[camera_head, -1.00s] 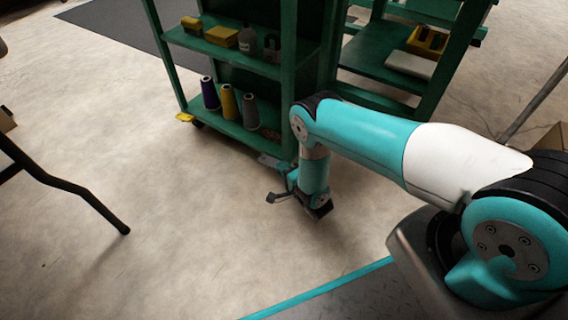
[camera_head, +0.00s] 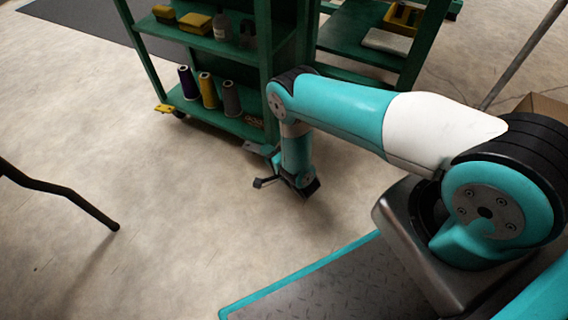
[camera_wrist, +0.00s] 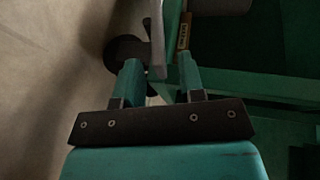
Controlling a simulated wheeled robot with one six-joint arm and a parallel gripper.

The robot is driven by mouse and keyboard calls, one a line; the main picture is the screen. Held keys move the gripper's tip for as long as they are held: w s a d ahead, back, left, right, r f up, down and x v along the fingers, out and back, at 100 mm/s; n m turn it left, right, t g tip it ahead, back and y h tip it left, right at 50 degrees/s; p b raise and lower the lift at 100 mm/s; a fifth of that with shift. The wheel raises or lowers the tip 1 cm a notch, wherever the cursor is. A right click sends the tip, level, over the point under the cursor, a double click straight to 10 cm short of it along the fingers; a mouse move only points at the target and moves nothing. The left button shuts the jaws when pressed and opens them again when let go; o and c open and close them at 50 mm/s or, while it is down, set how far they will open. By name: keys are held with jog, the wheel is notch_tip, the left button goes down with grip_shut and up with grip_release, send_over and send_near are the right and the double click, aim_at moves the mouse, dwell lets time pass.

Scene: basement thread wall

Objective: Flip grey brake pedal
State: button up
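The grey brake pedal (camera_head: 252,146) sticks out low at the near corner of the green cart. In the wrist view the pedal (camera_wrist: 157,40) shows as a pale grey upright strip beside a dark round caster (camera_wrist: 126,52). My gripper (camera_head: 264,166) points at that corner, low above the floor. In the wrist view my gripper (camera_wrist: 160,76) has its two teal fingers spread, with the pedal in line with the gap between them. I cannot tell whether either finger touches it. A yellow pedal (camera_head: 165,108) sits at the cart's left corner.
The green cart (camera_head: 268,60) carries a purple cone (camera_head: 187,83), a yellow cone (camera_head: 208,91) and a grey cone (camera_head: 231,98) on its lower shelf. A dark bent leg (camera_head: 62,188) stands at left. Concrete floor (camera_head: 150,220) between is clear. A cardboard box (camera_head: 541,107) is at right.

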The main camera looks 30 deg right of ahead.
jog(key=p+v, duration=0.7)
jog(key=v, duration=0.9)
jog(key=shift+s, duration=0.25)
jog(key=shift+d, duration=0.1)
